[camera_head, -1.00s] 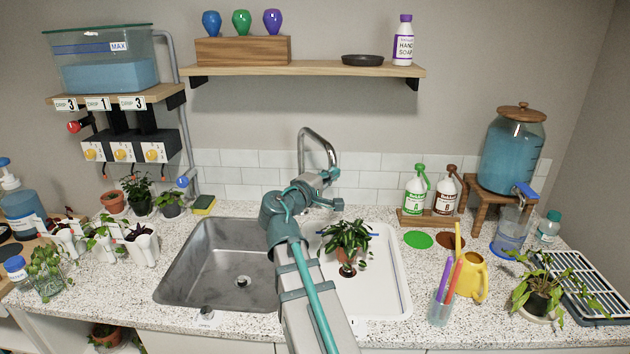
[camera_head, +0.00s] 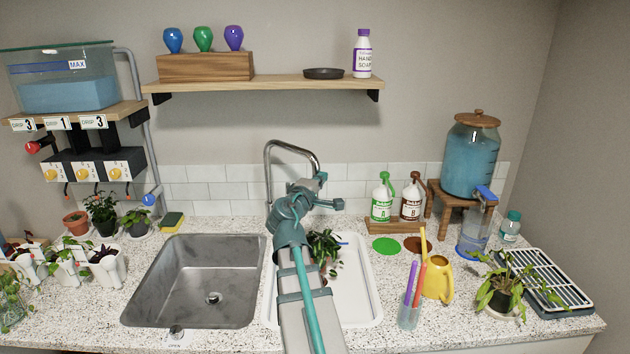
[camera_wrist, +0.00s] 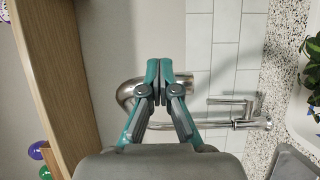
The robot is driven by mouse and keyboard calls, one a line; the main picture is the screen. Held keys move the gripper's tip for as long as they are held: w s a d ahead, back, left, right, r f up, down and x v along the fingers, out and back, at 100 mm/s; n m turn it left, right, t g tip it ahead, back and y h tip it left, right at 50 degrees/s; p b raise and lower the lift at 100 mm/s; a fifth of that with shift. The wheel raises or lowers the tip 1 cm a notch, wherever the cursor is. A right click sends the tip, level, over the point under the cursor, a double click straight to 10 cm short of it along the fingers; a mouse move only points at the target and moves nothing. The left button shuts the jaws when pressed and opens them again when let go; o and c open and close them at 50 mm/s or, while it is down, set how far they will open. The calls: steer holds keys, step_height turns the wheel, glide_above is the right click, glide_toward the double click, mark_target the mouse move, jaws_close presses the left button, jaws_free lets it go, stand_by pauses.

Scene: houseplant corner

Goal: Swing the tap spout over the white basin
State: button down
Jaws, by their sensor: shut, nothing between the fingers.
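The chrome tap (camera_head: 268,185) rises behind the two sinks. Its curved spout (camera_head: 293,144) arches to the right, on the side of the white basin (camera_head: 365,305). The spout's end is hidden behind my gripper (camera_head: 319,182), so I cannot tell exactly what it hangs over. In the wrist view my gripper (camera_wrist: 159,66) is shut and empty, with the curved spout (camera_wrist: 127,92) just behind its fingers. I cannot tell whether they touch. The tap's lever (camera_wrist: 232,101) also shows there. A leafy plant (camera_head: 324,245) stands in the white basin, partly hidden by my arm.
The steel sink (camera_head: 195,280) is left of the white basin. The wooden shelf (camera_head: 270,86) hangs above the tap. Two spray bottles (camera_head: 381,200), a yellow watering can (camera_head: 437,280) and a cup of pens (camera_head: 409,315) stand to the right.

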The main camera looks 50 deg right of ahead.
steer(key=shift+w, duration=0.15)
steer(key=s+a+b, duration=0.4)
steer(key=s+b, duration=0.7)
stand_by(0.7)
steer(key=shift+s+a, duration=0.1)
stand_by(0.4)
